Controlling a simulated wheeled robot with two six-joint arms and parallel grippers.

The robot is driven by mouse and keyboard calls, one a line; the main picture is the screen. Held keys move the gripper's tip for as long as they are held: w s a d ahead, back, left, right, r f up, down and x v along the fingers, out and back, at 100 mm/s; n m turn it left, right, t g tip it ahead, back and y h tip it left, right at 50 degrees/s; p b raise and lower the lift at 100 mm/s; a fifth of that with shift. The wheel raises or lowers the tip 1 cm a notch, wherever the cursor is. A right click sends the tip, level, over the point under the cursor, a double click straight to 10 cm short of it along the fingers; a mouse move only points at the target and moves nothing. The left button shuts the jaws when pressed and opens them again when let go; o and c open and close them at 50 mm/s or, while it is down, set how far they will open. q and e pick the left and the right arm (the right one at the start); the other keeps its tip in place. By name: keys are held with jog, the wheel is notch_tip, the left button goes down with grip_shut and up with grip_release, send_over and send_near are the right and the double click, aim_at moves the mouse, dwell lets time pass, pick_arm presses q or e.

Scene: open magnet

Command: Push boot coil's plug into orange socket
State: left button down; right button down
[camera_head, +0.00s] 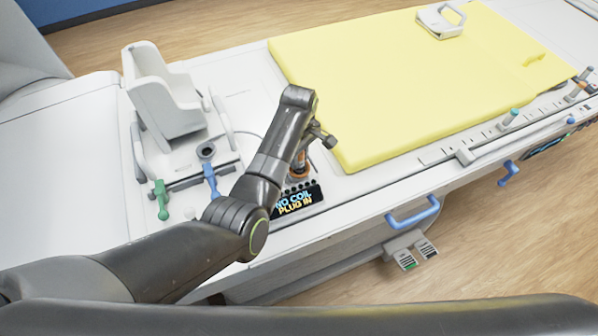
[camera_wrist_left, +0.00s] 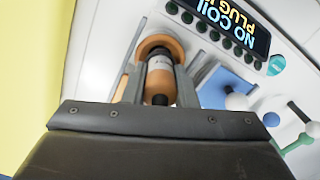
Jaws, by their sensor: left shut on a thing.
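The white boot coil (camera_head: 160,100) stands upright on the left part of the table, and a thin cable runs from it toward my left gripper. My left gripper (camera_wrist_left: 158,88) is shut on the plug (camera_wrist_left: 160,78), an orange and grey cylinder with a dark end. The plug's far end is at the orange socket (camera_wrist_left: 158,42), whose round rim shows around it; how deep it sits I cannot tell. In the head view my left gripper (camera_head: 300,165) points down beside the display, and my arm partly hides plug and socket. My right gripper is not in view.
A dark display (camera_head: 297,202) beside the socket reads "NO COIL PLUG IN". Green (camera_head: 161,199) and blue (camera_head: 211,180) handled parts lie near the boot. A yellow mat (camera_head: 400,85) covers the table to the right, with a white coil (camera_head: 440,20) on it.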

pick_arm(q)
jog(key=shift+f+b, duration=0.3)
jog(key=shift+f, duration=0.4)
jog(key=c, duration=1.1)
grip_release()
jog(key=shift+r, duration=0.15)
notch_tip(320, 180, up, 10)
jog(key=shift+b, duration=0.45)
notch_tip(320, 180, up, 7)
jog(key=p, duration=0.6)
